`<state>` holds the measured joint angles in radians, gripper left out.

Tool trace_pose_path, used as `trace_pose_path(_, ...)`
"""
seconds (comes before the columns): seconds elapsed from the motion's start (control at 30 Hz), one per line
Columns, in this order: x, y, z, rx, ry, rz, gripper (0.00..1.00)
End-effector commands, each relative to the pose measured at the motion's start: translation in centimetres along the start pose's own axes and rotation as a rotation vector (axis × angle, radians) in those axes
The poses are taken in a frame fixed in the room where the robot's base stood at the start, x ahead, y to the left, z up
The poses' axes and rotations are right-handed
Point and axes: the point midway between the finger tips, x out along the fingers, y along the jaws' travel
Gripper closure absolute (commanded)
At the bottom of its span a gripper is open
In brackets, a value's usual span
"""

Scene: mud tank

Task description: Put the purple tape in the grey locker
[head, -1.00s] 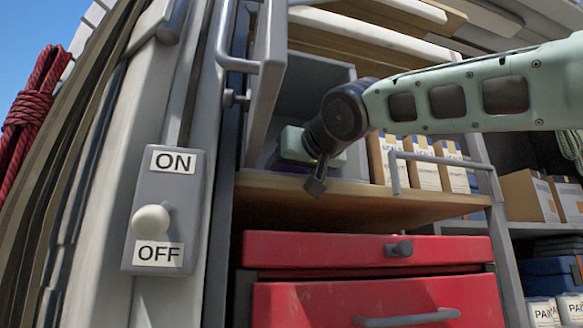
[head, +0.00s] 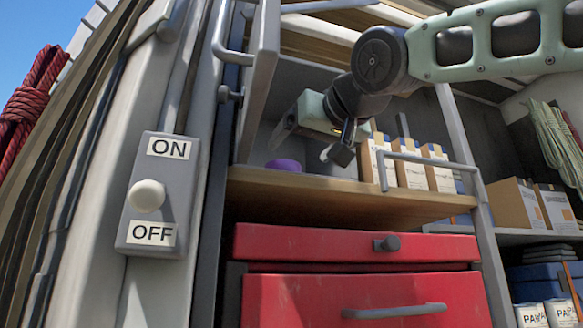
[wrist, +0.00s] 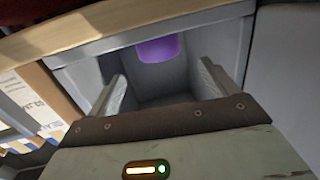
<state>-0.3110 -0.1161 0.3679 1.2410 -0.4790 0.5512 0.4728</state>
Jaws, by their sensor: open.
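The purple tape (head: 285,165) sits low inside the grey locker (head: 300,78), on its floor beside the open door. The locker's grey door (head: 258,85) stands swung open on the left. In the wrist view the purple tape (wrist: 158,49) shows inside the grey box, beyond my fingers and apart from them. My gripper (head: 313,138) is open and empty, above and to the right of the tape at the locker's mouth. Its two spread fingers (wrist: 160,88) show in the wrist view with nothing between them. Part of the locker's interior is hidden behind my gripper.
A wooden shelf (head: 350,200) runs under the locker, above red drawers (head: 350,245). Several small cartons (head: 410,172) stand to the right behind a metal rail (head: 430,160). A switch panel (head: 155,200) is at the left, its knob between ON and OFF.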

Motion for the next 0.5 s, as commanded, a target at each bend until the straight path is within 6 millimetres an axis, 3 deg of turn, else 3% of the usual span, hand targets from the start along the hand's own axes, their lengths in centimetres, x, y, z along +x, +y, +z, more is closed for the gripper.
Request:
trace_pose_path(0.2,-2.6,0.1,0.1,-0.001,0.0,0.001,0.15)
trace_pose_path(0.5,-3.0,0.0,0.0,-0.001,0.0,0.0,0.15)
